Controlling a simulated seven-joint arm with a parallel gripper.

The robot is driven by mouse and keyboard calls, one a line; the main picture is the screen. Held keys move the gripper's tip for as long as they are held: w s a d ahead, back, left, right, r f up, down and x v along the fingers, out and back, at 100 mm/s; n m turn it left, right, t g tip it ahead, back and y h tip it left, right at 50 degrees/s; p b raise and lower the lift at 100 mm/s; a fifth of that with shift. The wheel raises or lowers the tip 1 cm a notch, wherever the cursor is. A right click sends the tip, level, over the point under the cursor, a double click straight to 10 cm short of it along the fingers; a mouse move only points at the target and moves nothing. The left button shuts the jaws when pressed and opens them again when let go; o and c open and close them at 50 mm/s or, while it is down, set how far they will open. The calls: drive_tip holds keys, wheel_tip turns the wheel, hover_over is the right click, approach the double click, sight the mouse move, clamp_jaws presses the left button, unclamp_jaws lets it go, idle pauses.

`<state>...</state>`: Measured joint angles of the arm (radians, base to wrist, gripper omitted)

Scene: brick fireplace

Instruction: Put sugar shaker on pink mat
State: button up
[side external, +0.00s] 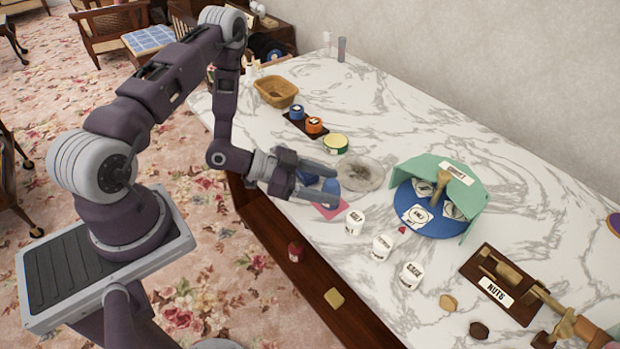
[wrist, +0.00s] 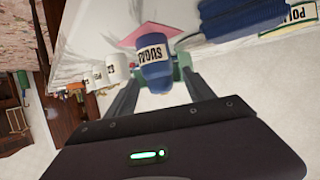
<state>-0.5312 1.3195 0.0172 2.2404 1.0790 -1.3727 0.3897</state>
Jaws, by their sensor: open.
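The sugar shaker (wrist: 153,72) is blue with a white label and stands between the two fingers of my gripper (wrist: 157,78) in the wrist view. In the side view, blue of the shaker (side external: 331,186) shows between the fingertips of my gripper (side external: 336,185), which is open. The pink mat (wrist: 150,33) lies beyond the shaker in the wrist view. In the side view, part of the pink mat (side external: 329,211) shows below the fingers, on the marble top. The fingers hide much of the mat and shaker, so I cannot tell whether the shaker touches the mat.
White labelled jars (side external: 355,222) stand right of the mat. A glass plate (side external: 360,173) lies behind it. A blue round tray (side external: 428,213) with a green guard is farther right. A ribbed dark blue thing (wrist: 240,17) is close by in the wrist view. The marble's front edge is near.

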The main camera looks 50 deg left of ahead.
drive_tip(key=v, duration=1)
drive_tip(key=w+a+r+g+y, duration=0.3)
drive_tip(key=w+a+r+y, duration=0.2)
drive_tip(key=a+y, duration=0.2)
wheel_tip(320, 180, up, 11)
drive_tip(key=s+n+y, duration=0.2)
drive_tip(key=n+y, duration=0.1)
drive_tip(key=y, duration=0.1)
drive_tip(key=s+d+r+n+g+h, duration=0.1)
drive_tip(key=s+d+r+n, duration=0.1)
drive_tip(key=s+d+r, duration=0.2)
drive_tip(key=s+d+r+n+g+h, duration=0.1)
drive_tip(key=s+d+r+n, duration=0.1)
drive_tip(key=s+d+r, duration=0.3)
drive_tip(key=s+d, duration=0.4)
drive_tip(key=s, duration=0.5)
drive_tip(key=shift+s+d+n+h, duration=0.2)
drive_tip(key=shift+d+n+h, duration=0.1)
drive_tip(key=shift+d, duration=0.05)
